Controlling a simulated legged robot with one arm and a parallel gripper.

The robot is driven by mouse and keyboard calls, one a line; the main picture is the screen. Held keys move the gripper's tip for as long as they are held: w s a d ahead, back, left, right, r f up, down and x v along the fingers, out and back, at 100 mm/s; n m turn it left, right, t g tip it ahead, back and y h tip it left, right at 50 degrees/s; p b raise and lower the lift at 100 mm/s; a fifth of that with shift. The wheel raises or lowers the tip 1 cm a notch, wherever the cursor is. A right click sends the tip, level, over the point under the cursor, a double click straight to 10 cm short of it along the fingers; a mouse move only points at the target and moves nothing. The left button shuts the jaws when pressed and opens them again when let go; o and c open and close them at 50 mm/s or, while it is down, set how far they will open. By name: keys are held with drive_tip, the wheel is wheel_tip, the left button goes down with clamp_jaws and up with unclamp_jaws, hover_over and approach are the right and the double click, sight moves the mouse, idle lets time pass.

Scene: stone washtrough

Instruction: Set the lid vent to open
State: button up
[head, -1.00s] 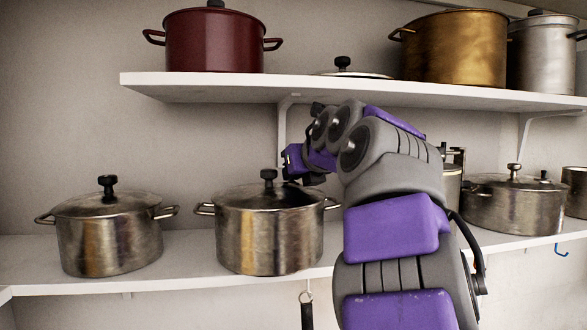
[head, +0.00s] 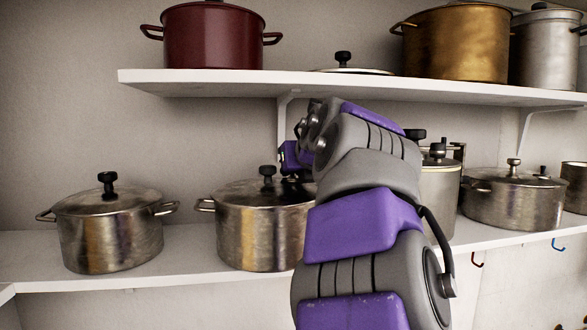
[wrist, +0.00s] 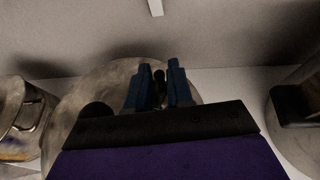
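The steel pot (head: 250,238) in the middle of the lower shelf has a metal lid (head: 235,192) with a black knob (head: 267,173). In the wrist view the lid (wrist: 85,88) lies below my gripper (wrist: 159,70), and its knob (wrist: 97,110) shows at the left, partly covered by the gripper body. My gripper's two blue fingers are apart. A small dark knob (wrist: 159,76), perhaps the lid vent, shows between them; contact cannot be told. In the head view my arm hides the pot's right side, and the fingertips are hard to make out.
A similar lidded pot (head: 110,238) stands to the left. A tall pot (head: 440,190) and a wide pot (head: 512,205) stand to the right. The upper shelf (head: 300,84) runs above my arm, with a red pot (head: 213,38) and a brass pot (head: 457,45).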

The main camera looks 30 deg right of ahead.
drive_tip(key=shift+o, duration=1.2)
drive_tip(key=shift+s+r, duration=0.15)
drive_tip(key=shift+s, duration=0.15)
drive_tip(key=s+a+b, duration=0.2)
drive_tip(key=s, duration=1.2)
drive_tip(key=shift+a+r, duration=0.25)
drive_tip(key=shift+r, duration=0.15)
